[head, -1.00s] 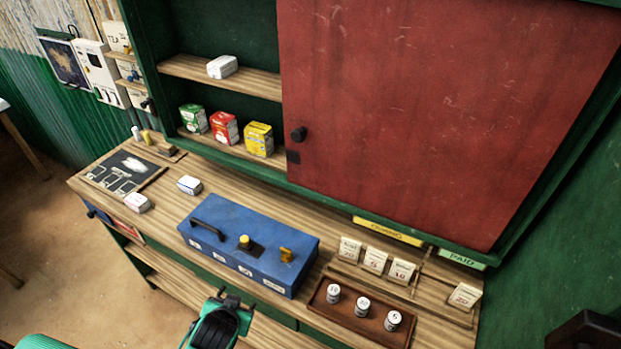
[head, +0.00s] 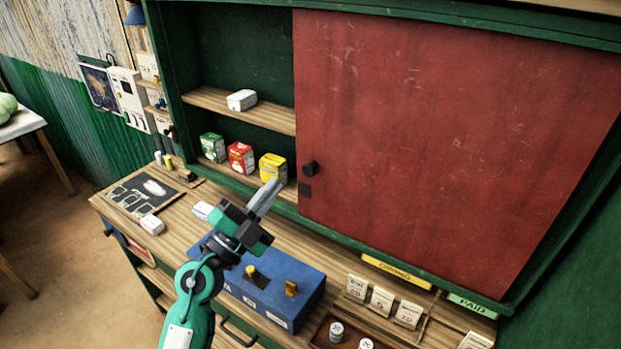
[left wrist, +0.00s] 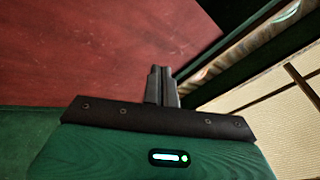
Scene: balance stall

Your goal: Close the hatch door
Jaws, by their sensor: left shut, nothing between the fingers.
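The hatch door is a scratched red panel (head: 450,130) covering the right part of the green cabinet opening; the left part stands open. A black knob (head: 310,168) sits near the door's lower left edge, with a small dark plate below it. My left gripper (head: 273,190) is shut and empty, raised above the counter, its tips pointing up toward the cabinet just left of the knob in the picture. In the left wrist view, its closed fingers (left wrist: 161,75) show against the red door (left wrist: 90,50), and the knob does not show. I cannot tell whether they touch the door.
Green, red and yellow boxes (head: 272,168) stand on the lower shelf, and a white packet (head: 241,100) lies on the upper one. A blue box (head: 285,315) sits on the wooden counter below my left arm. Price cards (head: 381,301) stand at the right.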

